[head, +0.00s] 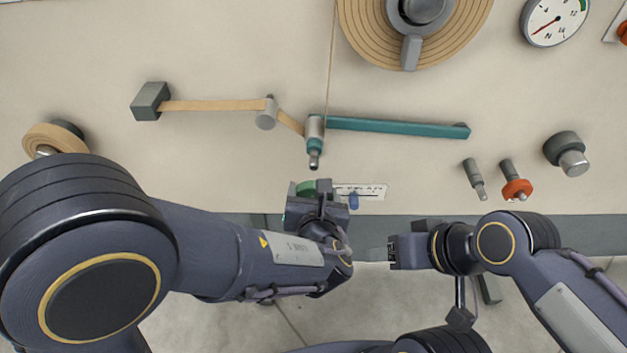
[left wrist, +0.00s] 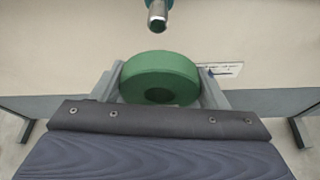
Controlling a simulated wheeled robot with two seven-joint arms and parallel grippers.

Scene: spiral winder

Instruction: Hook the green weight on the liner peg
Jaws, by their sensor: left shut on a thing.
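The green weight (left wrist: 160,68) is a thick disc with a dark centre hole. My left gripper (left wrist: 160,88) is shut on it, one finger at each side. In the head view the weight (head: 305,188) shows partly behind my left gripper (head: 320,190), near the panel's lower edge. A metal-tipped peg (head: 314,156) with a teal collar sticks out at the left end of a teal bar, just above the weight and apart from it. The peg tip (left wrist: 157,18) also shows in the left wrist view. My right gripper (head: 378,254) is low, away from the panel; its jaws are unclear.
A bare grey peg (head: 474,176) and a peg with an orange-red weight (head: 517,188) are at the right. A tan strip (head: 215,105) runs past a grey roller (head: 267,113) to the teal bar (head: 400,127). A label (head: 372,190) is beside my left gripper.

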